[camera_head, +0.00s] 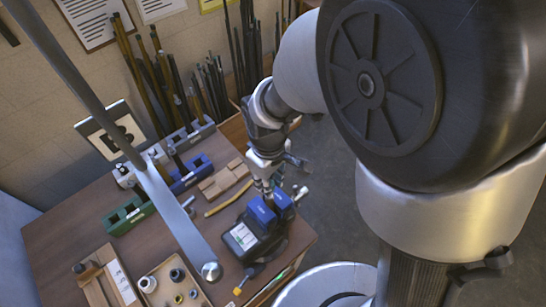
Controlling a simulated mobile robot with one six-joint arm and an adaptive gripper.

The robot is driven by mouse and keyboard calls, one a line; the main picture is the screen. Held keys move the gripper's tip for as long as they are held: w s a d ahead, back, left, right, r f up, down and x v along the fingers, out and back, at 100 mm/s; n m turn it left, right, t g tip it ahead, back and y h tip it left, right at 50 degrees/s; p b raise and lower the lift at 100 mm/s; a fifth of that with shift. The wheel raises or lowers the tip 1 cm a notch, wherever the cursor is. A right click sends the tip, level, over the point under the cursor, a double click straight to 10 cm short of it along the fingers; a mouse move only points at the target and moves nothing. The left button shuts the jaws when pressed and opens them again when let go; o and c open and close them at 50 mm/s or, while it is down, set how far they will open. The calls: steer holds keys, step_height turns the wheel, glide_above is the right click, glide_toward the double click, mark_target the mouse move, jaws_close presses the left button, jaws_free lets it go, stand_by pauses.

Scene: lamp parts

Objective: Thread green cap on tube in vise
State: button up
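A blue-jawed vise (262,212) stands near the right edge of the brown table (75,222). My gripper (268,187) points down right above the vise, close to its jaws. Its fingers are small and partly merge with the vise, so I cannot tell whether they are open or hold anything. I cannot make out the tube in the vise or a green cap. A light tray (161,291) with several small round parts, one white ring (147,284) and darker ones, stands at the table's front.
A green holder (129,214), a blue holder (190,174) and a wooden block (224,178) stand behind. A wooden stand (107,280) is at left. A long metal bar (172,208) crosses the view. A screwdriver (242,283) lies near the front edge. Rods fill the back.

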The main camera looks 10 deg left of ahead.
steer(key=shift+f+b, duration=0.85)
steer(key=shift+f, duration=0.4)
stand_by(2.0)
steer(key=shift+o, duration=0.6)
jaws_close()
steer(key=shift+s+d+f, duration=0.1)
steer(key=shift+s+f, duration=0.05)
steer(key=shift+s, duration=0.05)
steer(key=m, duration=0.6)
steer(key=shift+f, duration=0.1)
steer(key=shift+m, duration=0.5)
